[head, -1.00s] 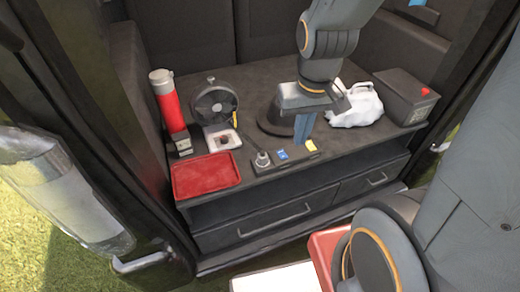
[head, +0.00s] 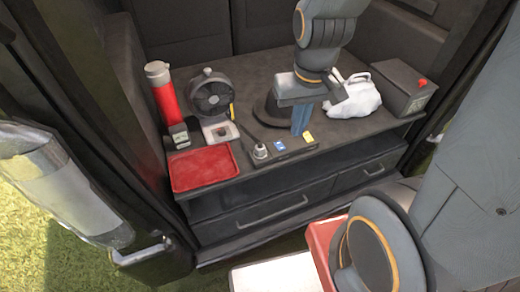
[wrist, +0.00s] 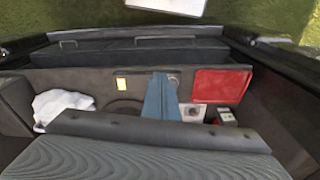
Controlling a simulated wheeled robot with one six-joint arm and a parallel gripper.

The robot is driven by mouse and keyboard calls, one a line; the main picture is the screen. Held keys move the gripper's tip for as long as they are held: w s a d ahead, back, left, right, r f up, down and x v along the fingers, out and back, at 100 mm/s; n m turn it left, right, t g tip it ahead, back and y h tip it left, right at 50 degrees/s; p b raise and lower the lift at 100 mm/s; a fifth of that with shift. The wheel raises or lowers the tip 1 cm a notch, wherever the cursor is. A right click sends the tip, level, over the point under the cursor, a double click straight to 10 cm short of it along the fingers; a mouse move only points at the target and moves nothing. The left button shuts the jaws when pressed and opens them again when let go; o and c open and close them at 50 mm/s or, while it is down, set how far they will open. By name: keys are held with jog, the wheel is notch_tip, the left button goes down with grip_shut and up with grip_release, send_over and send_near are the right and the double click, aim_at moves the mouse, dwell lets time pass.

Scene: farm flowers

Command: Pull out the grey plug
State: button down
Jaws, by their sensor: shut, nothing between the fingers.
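The grey plug (head: 260,151) stands upright at the left end of a dark power strip (head: 292,152) near the shelf's front edge. A dark cable runs back from beside it. A blue piece (head: 279,146) and a yellow piece (head: 308,138) sit farther right on the strip. My gripper (head: 299,132) has blue fingers, shut and empty, pointing down behind the strip's right half. It is apart from the plug, to its right. In the wrist view my gripper (wrist: 158,112) hides part of the strip; the yellow piece (wrist: 121,84) shows beside it.
A red tray (head: 200,168), a red cylinder (head: 163,95) and a fan (head: 211,95) stand left. A white bag (head: 353,97) and a dark box (head: 402,90) stand right. Drawers (head: 270,210) lie below. Dark side walls enclose the shelf.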

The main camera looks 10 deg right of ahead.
jog(key=c, duration=1.8)
grip_release()
jog(key=shift+w, duration=0.2)
jog(key=o, duration=0.3)
jog(key=shift+w+a+f, duration=0.1)
jog(key=shift+w+a, duration=0.05)
jog(key=shift+w, duration=0.2)
jog(key=shift+o, duration=0.6)
jog(key=w+a+f+n+p, duration=0.1)
jog(key=w+a+f+p, duration=0.1)
jog(key=w, duration=0.5)
jog(key=shift+a+f+g+p, duration=0.15)
jog(key=shift+f+g+p, duration=0.25)
jog(key=shift+f+p, duration=0.35)
jog(key=p, duration=0.2)
send_over(260, 144)
jog(key=shift+n+g, duration=0.3)
jog(key=shift+n, duration=0.1)
jog(key=f, duration=0.7)
jog(key=shift+s+d+f, duration=0.2)
jog(key=shift+s+f, duration=0.05)
jog(key=shift+f, duration=0.1)
jog(key=shift+w+a+f+p, duration=0.25)
jog(key=shift+f+p, duration=0.1)
jog(key=shift+f, duration=0.25)
jog(key=shift+f, duration=0.1)
jog(key=shift+f+b, duration=2.8)
jog(key=shift+f, duration=1.6)
